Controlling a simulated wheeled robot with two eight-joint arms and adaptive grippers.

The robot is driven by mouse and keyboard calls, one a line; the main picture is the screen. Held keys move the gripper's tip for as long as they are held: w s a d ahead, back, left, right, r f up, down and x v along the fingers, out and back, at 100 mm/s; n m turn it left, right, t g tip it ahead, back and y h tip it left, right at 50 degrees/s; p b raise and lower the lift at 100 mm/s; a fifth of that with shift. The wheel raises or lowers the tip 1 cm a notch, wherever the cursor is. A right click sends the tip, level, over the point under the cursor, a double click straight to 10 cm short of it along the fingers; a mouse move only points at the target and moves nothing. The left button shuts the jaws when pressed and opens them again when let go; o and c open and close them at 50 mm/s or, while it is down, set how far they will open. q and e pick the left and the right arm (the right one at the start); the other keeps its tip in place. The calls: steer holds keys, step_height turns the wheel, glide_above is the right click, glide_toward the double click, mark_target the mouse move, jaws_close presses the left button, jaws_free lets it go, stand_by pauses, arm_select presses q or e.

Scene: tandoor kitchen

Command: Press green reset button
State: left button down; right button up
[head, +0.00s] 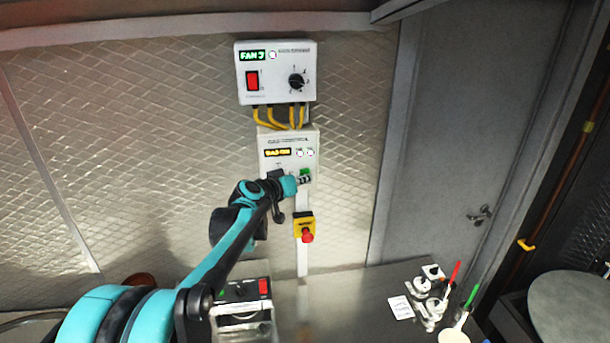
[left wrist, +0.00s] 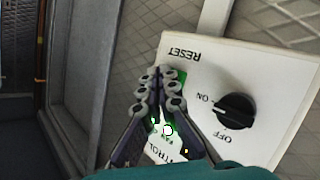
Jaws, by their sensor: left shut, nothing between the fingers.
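The green reset button (head: 305,172) is on the lower right of the white gas control box (head: 290,140) on the wall. In the left wrist view green (left wrist: 181,75) shows behind and beside my fingertips, under the upside-down word RESET. My left gripper (head: 303,180) is shut and empty, its tips at the button. The tips cover most of the button; I cannot tell whether they touch it or whether it is pressed in. A black ON/OFF knob (left wrist: 235,110) is beside it. My right gripper is not in view.
A fan box (head: 276,75) with a red switch and black dial hangs above, joined by yellow cables. A yellow box with a red emergency button (head: 307,237) is below. A steel counter (head: 340,300) holds small items at right.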

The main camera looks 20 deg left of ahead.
arm_select(q)
steer(key=shift+s+d, duration=0.25)
steer(key=shift+s, duration=0.1)
steer(key=shift+s+d, duration=0.45)
steer(key=shift+s, duration=0.25)
steer(key=shift+s+d, duration=0.4)
steer(key=shift+s, duration=0.35)
steer(key=shift+s+d, duration=0.45)
steer(key=shift+s, duration=0.25)
steer(key=s+d+f+m+g+b, duration=0.15)
steer(key=s+d+f+b, duration=0.35)
steer(key=s+f+b, duration=0.5)
steer(key=s+d+f+m+g+b, duration=0.1)
steer(key=s+d+f+g+b, duration=0.35)
steer(key=f, duration=0.85)
steer(key=s+f+g+y+b, duration=0.1)
steer(key=s+f+y+b, duration=0.2)
steer(key=s+f+b, duration=0.9)
steer(key=s+a+f, duration=0.1)
steer(key=s+f, duration=0.4)
steer(key=f, duration=0.3)
steer(key=shift+f+m+b, duration=0.2)
steer(key=shift+m+b, duration=0.15)
steer(key=shift+b, duration=0.05)
